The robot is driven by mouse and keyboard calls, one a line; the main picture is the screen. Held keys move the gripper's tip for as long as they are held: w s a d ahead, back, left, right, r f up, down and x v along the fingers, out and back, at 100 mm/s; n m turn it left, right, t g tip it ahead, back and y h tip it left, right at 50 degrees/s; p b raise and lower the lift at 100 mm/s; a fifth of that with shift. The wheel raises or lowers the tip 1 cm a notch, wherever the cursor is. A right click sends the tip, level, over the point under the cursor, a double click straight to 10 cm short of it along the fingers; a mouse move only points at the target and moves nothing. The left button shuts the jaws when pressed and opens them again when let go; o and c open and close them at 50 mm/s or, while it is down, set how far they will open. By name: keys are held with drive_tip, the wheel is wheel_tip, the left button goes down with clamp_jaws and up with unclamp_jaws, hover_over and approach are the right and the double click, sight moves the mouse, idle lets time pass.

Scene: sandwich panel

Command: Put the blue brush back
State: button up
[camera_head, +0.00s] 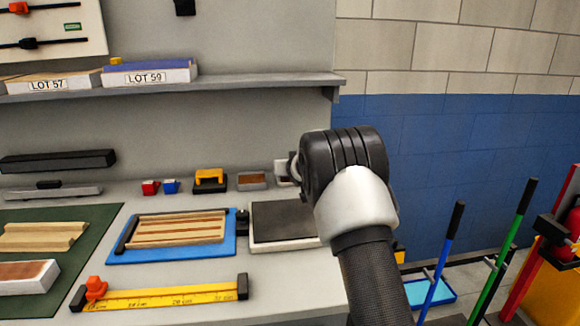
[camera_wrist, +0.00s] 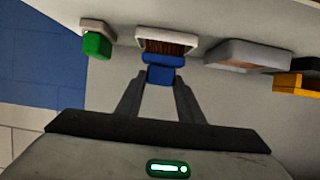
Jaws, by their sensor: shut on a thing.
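My gripper (camera_wrist: 161,88) is shut on a small blue piece (camera_wrist: 164,67), which I take to be the blue brush. The piece sits between the fingertips in the wrist view. Just beyond it is a white-rimmed block or tray with a brown face (camera_wrist: 166,45). I cannot tell whether the blue piece is fixed to it, resting on it or only in front of it. In the head view my wrist hides the fingertips and the blue piece. Only a pale edge (camera_head: 283,173) shows beside the wrist, near the back of the bench.
In the wrist view a green item on a pale base (camera_wrist: 97,43) stands left, and a grey tray (camera_wrist: 240,54) and a yellow-black item (camera_wrist: 297,82) right. The bench holds a dark-topped plate (camera_head: 285,221), blue tray (camera_head: 228,249) and yellow ruler (camera_head: 170,298). A shelf (camera_head: 240,84) runs above.

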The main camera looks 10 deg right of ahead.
drive_tip(key=o, duration=1.1)
